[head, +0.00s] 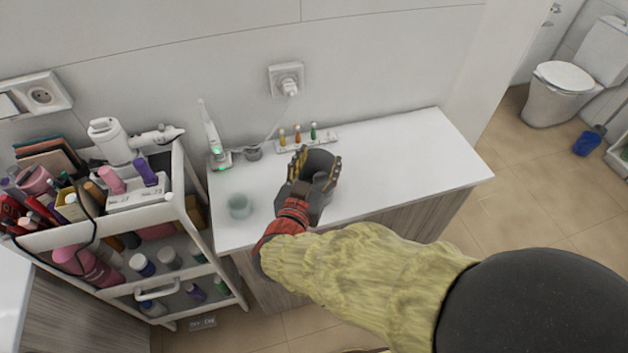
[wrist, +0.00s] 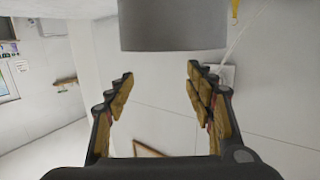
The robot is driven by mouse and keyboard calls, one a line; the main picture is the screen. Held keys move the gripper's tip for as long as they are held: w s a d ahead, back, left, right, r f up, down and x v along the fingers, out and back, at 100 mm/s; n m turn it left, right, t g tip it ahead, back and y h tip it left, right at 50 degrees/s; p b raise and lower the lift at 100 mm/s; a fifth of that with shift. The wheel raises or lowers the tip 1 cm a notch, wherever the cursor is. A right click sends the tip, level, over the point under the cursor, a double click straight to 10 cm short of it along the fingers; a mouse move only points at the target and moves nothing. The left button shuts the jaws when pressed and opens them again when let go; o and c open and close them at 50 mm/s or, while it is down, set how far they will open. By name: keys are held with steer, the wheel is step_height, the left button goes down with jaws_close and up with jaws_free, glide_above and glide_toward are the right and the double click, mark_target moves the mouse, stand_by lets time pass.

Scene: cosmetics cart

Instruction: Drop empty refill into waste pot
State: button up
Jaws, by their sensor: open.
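The dark grey pot (head: 319,156) stands on the white counter, partly hidden by my gripper (head: 317,165). In the wrist view my gripper (wrist: 160,80) is open, with nothing between its fingers. A grey cylinder, which looks like the pot (wrist: 172,28), fills the top of the wrist view, beyond the fingertips and apart from them. Small yellow (head: 282,136), orange (head: 297,134) and green (head: 313,131) bottles stand on a white tray behind the pot. I cannot make out an empty refill, and the pot's inside is hidden.
A full cosmetics cart (head: 105,235) is at left. The counter's right (head: 425,150) is clear.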

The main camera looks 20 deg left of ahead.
steer(key=s+r, duration=0.1)
steer(key=s, duration=0.8)
steer(key=shift+s+a+r, duration=0.15)
steer(key=shift+s+r, duration=0.05)
steer(key=shift+s, duration=0.15)
steer(key=s+a+f+n+g+y, duration=0.25)
steer(key=a+f+g+y, duration=0.2)
steer(key=a+f, duration=0.3)
steer(key=s+a+f+n+g+y, duration=0.1)
steer(key=s+a+n+g+y, duration=0.3)
steer(key=s+a+g, duration=0.45)
steer(key=d+r+m+h, duration=0.2)
steer(key=d+r, duration=0.2)
steer(key=d, duration=1.2)
steer(key=w+d+r+m+t+h, duration=0.1)
steer(key=d+r+m+h, duration=0.1)
steer(key=d, duration=1.3)
steer(key=d+r+m+t+h, duration=0.1)
steer(key=d+r+h, duration=0.3)
steer(key=d, duration=1.2)
step_height(320, 180, up, 3)
steer(key=shift+w+d+r+m, duration=0.1)
steer(key=shift+w+d+m, duration=0.25)
steer(key=shift+m, duration=0.2)
